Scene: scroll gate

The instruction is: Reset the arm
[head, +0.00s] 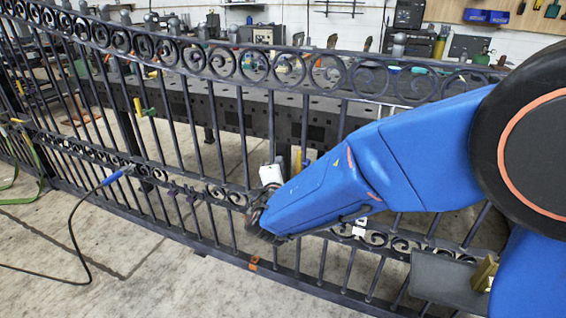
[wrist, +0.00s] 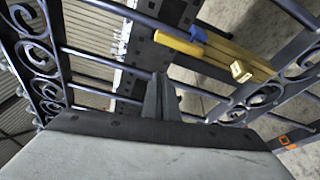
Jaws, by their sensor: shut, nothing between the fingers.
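My arm is blue and reaches in from the right in the head view. My gripper (wrist: 161,98) shows in the wrist view as two dark fingers held together with nothing between them. In the head view the gripper end is at the arm's tip, in front of the gate's lower scroll band, and its fingers are hard to make out there. The dark metal scroll gate (head: 188,128) spans the picture, with a row of scrolls along the top and another lower down. Its scrolls and bars (wrist: 88,52) also fill much of the wrist view. I cannot tell whether the gripper touches the gate.
A long dark perforated table (head: 232,110) stands behind the gate. A blue-handled tool (head: 115,177) with a black cable rests at the gate's left. An orange clip (head: 253,263) sits on the bottom rail. Concrete floor is open at lower left.

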